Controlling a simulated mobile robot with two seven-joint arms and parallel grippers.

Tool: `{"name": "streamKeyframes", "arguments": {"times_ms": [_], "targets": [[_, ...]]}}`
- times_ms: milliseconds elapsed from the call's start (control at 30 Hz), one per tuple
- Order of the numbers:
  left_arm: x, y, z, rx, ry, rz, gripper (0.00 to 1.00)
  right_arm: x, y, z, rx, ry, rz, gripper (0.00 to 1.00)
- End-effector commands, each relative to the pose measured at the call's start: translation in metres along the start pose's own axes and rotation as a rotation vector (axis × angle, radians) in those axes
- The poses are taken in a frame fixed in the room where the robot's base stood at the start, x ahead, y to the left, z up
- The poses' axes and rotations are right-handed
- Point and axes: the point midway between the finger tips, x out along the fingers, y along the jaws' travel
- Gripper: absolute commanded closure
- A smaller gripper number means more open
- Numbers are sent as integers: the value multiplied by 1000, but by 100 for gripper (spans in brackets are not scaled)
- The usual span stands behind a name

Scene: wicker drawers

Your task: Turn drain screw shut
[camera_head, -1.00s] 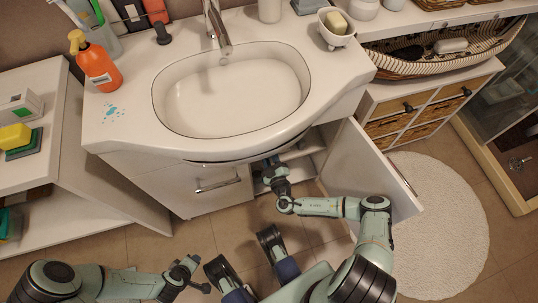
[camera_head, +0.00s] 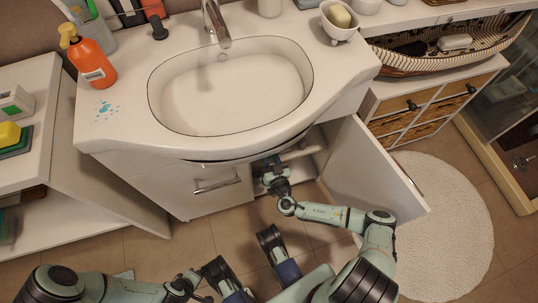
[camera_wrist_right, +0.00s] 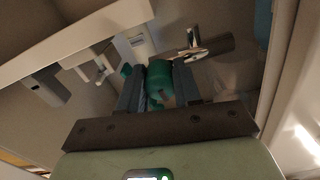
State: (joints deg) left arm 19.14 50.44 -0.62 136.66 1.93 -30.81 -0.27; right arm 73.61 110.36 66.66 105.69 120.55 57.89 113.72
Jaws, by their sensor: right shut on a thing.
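In the right wrist view, a green knob-like part, which I take to be the drain screw (camera_wrist_right: 160,82), sits between the two dark fingers of my right gripper (camera_wrist_right: 157,90). The gripper is shut on it. In the head view, my right gripper (camera_head: 270,163) reaches into the open cabinet under the sink, and its fingertips and the screw are hidden under the basin's edge. My left gripper (camera_head: 188,285) is low in the head view, above the floor and away from the cabinet. Its fingers are too small to tell open from shut.
The open cabinet door (camera_head: 365,165) stands just right of my right arm. A metal pipe (camera_wrist_right: 205,48) lies close beyond the gripper in the wrist view. The sink basin (camera_head: 230,90) overhangs the cabinet. An orange bottle (camera_head: 88,58) stands on the counter, and a round rug (camera_head: 450,220) lies right.

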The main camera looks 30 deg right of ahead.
Motion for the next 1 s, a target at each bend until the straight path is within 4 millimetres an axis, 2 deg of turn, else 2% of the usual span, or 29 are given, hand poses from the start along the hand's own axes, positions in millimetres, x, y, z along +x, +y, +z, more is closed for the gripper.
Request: {"name": "streamKeyframes", "arguments": {"times_ms": [300,800,833,867,900,1000], "targets": [[5,-6,7,-7,-23,-10,57,-1,2,3,101,-6,6,97],[5,-6,7,-7,-26,-11,57,-1,1,3,116,-8,5,97],[5,-6,7,-7,-25,-11,57,-1,1,3,116,-8,5,57],[5,-6,7,-7,-25,-11,57,-1,1,3,116,-8,4,48],[5,-6,7,-7,-25,-11,57,-1,1,3,116,-7,4,42],[5,-6,7,-7,-25,-11,57,-1,0,2,115,-5,3,42]]}}
